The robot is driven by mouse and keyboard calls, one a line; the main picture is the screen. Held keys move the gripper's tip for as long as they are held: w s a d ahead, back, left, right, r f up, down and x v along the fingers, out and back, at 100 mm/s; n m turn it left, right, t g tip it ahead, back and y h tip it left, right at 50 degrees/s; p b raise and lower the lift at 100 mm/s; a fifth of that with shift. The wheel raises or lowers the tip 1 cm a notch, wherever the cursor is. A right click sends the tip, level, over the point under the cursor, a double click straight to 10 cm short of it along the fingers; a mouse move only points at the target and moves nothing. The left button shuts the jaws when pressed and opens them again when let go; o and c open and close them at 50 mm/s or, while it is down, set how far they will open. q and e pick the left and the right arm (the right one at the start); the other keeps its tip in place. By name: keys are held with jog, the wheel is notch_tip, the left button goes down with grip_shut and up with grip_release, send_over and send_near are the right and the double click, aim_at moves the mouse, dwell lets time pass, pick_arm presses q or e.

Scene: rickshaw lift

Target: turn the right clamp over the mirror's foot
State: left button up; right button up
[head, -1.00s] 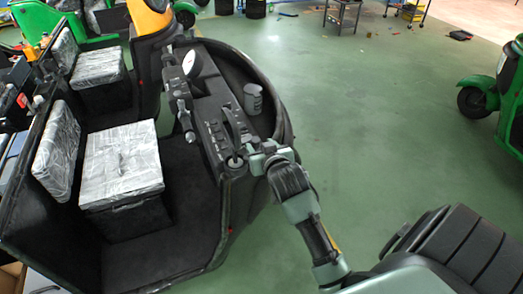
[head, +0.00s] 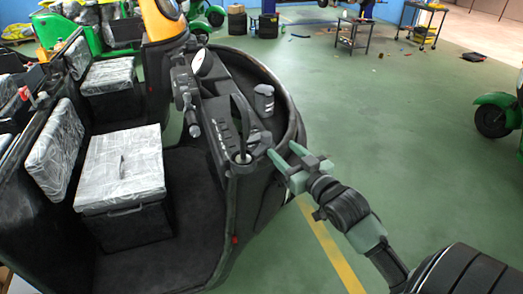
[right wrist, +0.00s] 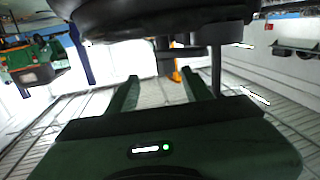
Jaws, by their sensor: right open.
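My right gripper (head: 280,152) is open beside the right front corner of the black dashboard (head: 222,115). Its two green fingers are apart, and I see nothing held between them. In the right wrist view the open fingers (right wrist: 162,92) reach forward below a dark rounded body (right wrist: 150,18). A small round mirror (head: 203,64) stands at the far part of the dashboard. A curved black handle (head: 240,128) with a round base stands near the gripper. I cannot make out the right clamp or the mirror's foot clearly. My left gripper is out of view.
Plastic-wrapped seats (head: 120,165) stand at left inside the black vehicle body. The green floor to the right is mostly clear. A green vehicle (head: 500,108) stands at the far right.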

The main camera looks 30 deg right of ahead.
aim_at(263, 133)
jog(key=shift+n+t+y, duration=0.3)
jog(key=shift+y, duration=0.1)
jog(key=w+p, duration=0.2)
jog(key=w, duration=0.8)
jog(key=shift+w+a+r, duration=0.1)
jog(key=shift+w+a, duration=0.05)
jog(key=shift+w, duration=0.15)
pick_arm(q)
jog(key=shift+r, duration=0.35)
pick_arm(e)
jog(key=shift+w, duration=0.5)
